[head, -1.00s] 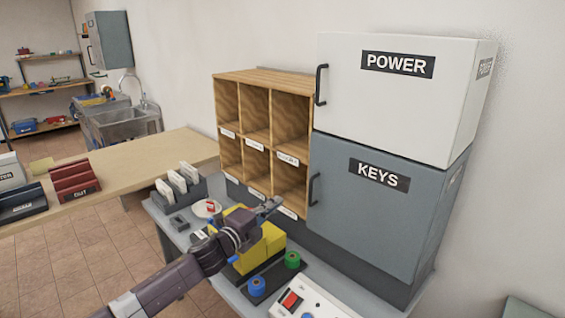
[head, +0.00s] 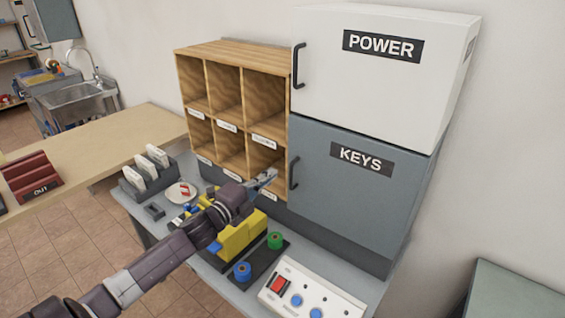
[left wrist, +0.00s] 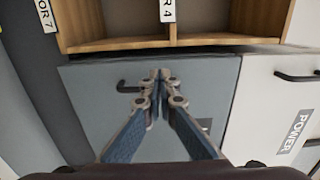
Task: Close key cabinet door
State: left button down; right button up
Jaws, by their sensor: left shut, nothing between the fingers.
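The key cabinet door (head: 345,205) is grey, with a black KEYS label and a dark handle (head: 293,172) near its left edge. It looks flush with its cabinet in the head view, with no clear gap. My left gripper (head: 268,179) is shut and empty, left of the handle and in front of the pigeonholes. In the left wrist view, the shut fingertips (left wrist: 161,75) overlap the grey door (left wrist: 90,110) beside the handle (left wrist: 128,87). I cannot tell whether they touch it. The fingers partly cover the label there. My right gripper is out of view.
The white POWER cabinet (head: 380,85) sits on top. Wooden pigeonholes (head: 213,52) stand to the left. A yellow object (head: 240,238), blue and green rolls and a control box (head: 312,290) are on the counter below. A wooden counter (head: 110,150) lies at left.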

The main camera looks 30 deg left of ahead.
aim_at(289, 161)
pick_arm(q)
jog(key=w, duration=0.1)
jog(key=w+p, duration=0.1)
jog(key=w, duration=0.3)
jog(key=shift+d+r+p, duration=0.25)
jog(key=shift+p, duration=0.15)
jog(key=shift+w+f, duration=0.15)
jog(key=shift+w, duration=0.65)
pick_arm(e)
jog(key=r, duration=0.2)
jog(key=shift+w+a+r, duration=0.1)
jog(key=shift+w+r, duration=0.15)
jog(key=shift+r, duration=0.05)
pick_arm(q)
jog(key=shift+w, duration=0.1)
